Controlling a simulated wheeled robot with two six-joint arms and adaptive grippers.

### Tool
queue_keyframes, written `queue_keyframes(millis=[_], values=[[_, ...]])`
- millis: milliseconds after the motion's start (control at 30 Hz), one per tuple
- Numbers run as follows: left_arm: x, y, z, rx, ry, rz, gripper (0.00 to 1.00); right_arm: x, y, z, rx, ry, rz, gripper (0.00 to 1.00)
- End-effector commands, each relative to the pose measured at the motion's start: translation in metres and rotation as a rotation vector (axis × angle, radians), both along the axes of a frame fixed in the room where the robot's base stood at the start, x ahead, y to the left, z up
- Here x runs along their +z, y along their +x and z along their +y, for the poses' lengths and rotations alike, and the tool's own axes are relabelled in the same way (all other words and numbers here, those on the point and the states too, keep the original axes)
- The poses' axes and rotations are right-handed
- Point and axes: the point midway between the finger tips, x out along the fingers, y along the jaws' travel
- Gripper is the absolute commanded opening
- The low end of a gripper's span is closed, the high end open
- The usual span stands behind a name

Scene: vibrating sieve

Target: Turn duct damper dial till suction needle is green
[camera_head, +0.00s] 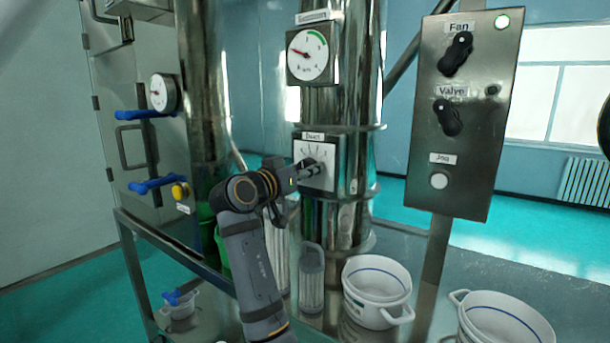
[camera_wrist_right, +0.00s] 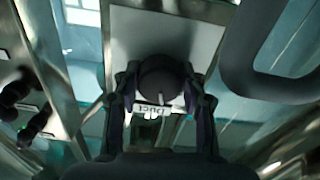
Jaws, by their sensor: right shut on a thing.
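The duct damper dial is a black knob (camera_wrist_right: 160,76) on a white plate labelled Duct (camera_head: 313,150), mounted on the metal duct in the head view. My right gripper (camera_head: 314,168) reaches it from the lower left and is shut on the knob. In the right wrist view its two fingers flank the knob on both sides. The gripper covers most of the knob in the head view. The suction gauge (camera_head: 308,56) is above the plate. Its needle points left and slightly up, outside the green arc at the upper right. My left gripper is not in view.
A control panel (camera_head: 462,120) with Fan and Valve knobs and a green light stands at the right. Another gauge (camera_head: 163,93) and blue handles (camera_head: 150,184) are at the left. White buckets (camera_head: 377,290) stand below the duct. A curved dark bar (camera_wrist_right: 255,70) is right of the gripper in the wrist view.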

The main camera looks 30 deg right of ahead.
Motion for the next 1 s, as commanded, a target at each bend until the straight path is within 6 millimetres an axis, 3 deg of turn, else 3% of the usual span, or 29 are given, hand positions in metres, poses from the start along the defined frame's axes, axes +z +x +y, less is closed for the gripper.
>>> queue_keyframes(millis=[400, 433, 567, 867, 1000], values=[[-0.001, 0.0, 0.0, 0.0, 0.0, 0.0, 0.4, 0.0, 0.0, 0.0, 0.0, 0.005, -0.006, 0.1], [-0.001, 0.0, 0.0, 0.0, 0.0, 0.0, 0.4, 0.0, 0.0, 0.0, 0.0, 0.005, -0.006, 0.46], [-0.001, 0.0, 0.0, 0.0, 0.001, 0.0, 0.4, 0.0, 0.0, 0.0, 0.0, 0.003, -0.005, 0.64], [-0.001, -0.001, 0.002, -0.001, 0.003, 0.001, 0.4, 0.0, 0.0, 0.0, 0.0, 0.003, -0.006, 0.65], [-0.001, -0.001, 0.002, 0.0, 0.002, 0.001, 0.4, 0.016, 0.0, 0.0, -0.001, 0.003, -0.01, 0.65]])
